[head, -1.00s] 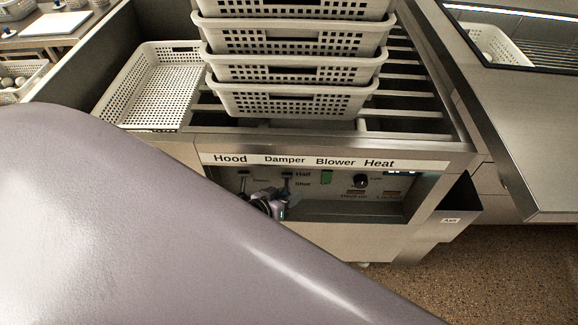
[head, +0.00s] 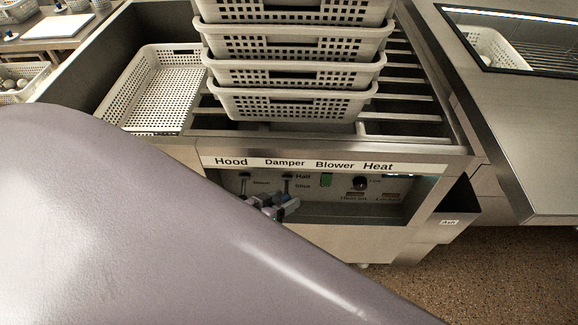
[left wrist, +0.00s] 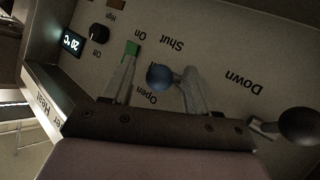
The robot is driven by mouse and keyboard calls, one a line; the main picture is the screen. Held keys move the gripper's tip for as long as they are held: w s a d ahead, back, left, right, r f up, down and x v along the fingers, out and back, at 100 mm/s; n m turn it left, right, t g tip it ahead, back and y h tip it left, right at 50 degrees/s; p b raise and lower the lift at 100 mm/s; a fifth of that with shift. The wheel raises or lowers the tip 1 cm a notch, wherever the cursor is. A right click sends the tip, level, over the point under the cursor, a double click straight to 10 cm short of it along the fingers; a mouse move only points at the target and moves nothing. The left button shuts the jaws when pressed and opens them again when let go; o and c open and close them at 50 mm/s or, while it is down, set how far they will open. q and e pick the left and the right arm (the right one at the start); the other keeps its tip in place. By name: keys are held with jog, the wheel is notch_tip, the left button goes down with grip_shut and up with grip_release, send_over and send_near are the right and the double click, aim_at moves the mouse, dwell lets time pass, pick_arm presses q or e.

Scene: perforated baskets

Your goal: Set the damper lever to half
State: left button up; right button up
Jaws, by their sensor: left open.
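The damper lever's round blue knob (left wrist: 159,77) shows in the left wrist view between the two fingers of my left gripper (left wrist: 160,70). The fingers are open, with one on each side of the knob. I cannot tell whether they touch it. Labels "Shut" and "Open" show near the knob, upside down. In the head view my left gripper (head: 276,206) is small, in front of the control panel (head: 340,212) below the damper slot (head: 287,178). My purple-grey arm covers the lower left there. The lever's exact setting is hard to read. My right gripper is not in view.
A dark ball knob (left wrist: 299,127) stands beside the gripper near "Down". The green blower switch (head: 326,180) and black heat dial (head: 360,183) are to the right. Stacked white baskets (head: 292,72) stand above on the slatted top. An ash bin (head: 456,208) juts out at the right.

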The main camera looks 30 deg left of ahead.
pick_arm(q)
jog(key=shift+p+v, duration=0.35)
jog(key=shift+v, duration=1.75)
jog(key=shift+d+r, duration=0.1)
jog(key=shift+d, duration=0.05)
